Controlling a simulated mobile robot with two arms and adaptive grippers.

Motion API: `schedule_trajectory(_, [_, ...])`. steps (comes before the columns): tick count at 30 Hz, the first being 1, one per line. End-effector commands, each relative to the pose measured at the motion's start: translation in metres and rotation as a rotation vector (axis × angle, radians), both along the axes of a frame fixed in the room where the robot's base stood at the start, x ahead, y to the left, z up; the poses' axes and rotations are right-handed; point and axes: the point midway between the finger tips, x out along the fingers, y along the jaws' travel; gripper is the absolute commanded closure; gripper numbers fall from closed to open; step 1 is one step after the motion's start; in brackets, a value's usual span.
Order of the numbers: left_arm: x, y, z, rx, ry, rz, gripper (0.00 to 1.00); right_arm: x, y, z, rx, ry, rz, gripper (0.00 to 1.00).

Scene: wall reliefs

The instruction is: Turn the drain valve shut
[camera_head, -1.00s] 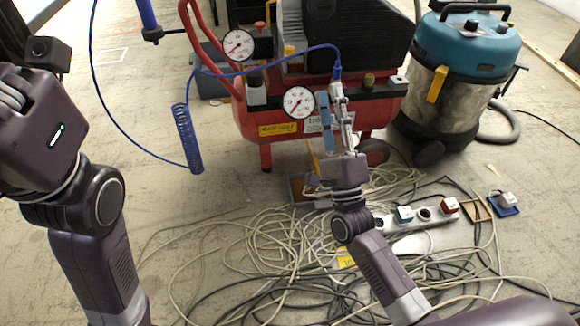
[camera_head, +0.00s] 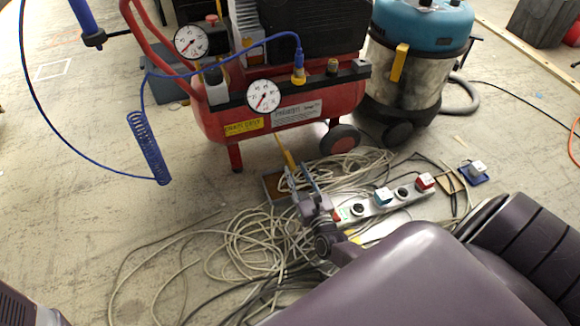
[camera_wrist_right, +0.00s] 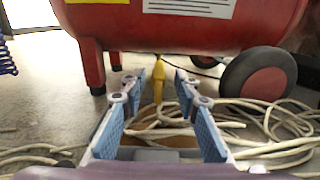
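The red compressor tank (camera_head: 300,105) stands on the floor in the head view. The drain valve, with a yellow part (camera_head: 286,155) pointing down, hangs under the tank's belly. In the right wrist view the yellow valve (camera_wrist_right: 158,80) shows just beyond and between the fingertips, with no clear contact. My right gripper (camera_head: 299,174) is open below the tank, its blue-padded fingers spread in the right wrist view (camera_wrist_right: 161,85). The valve's exact handle angle is hard to tell. My left gripper is out of view.
A brown tray (camera_head: 270,188) lies on the floor under the valve. Loose pale cables (camera_head: 240,240) and a power strip (camera_head: 385,203) surround my right gripper. A black wheel (camera_head: 340,140) and a vacuum cleaner (camera_head: 415,85) stand right of it.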

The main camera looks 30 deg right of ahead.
Motion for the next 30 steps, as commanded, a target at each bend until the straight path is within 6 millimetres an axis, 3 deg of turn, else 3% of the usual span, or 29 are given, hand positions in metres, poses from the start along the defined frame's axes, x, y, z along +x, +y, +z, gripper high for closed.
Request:
schedule_trajectory(7, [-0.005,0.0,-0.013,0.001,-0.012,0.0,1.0,0.032,-0.007,-0.002,-0.002,-0.001,0.001,0.71])
schedule_trajectory(17, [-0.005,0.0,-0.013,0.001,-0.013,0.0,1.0,0.038,-0.008,0.0,-0.002,0.0,0.002,0.71])
schedule_trajectory(26, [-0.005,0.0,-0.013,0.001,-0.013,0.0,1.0,0.037,-0.008,0.0,-0.002,0.0,0.002,1.0])
schedule_trajectory(30, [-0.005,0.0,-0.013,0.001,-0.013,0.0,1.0,0.037,-0.008,0.0,-0.002,0.0,0.002,1.0])
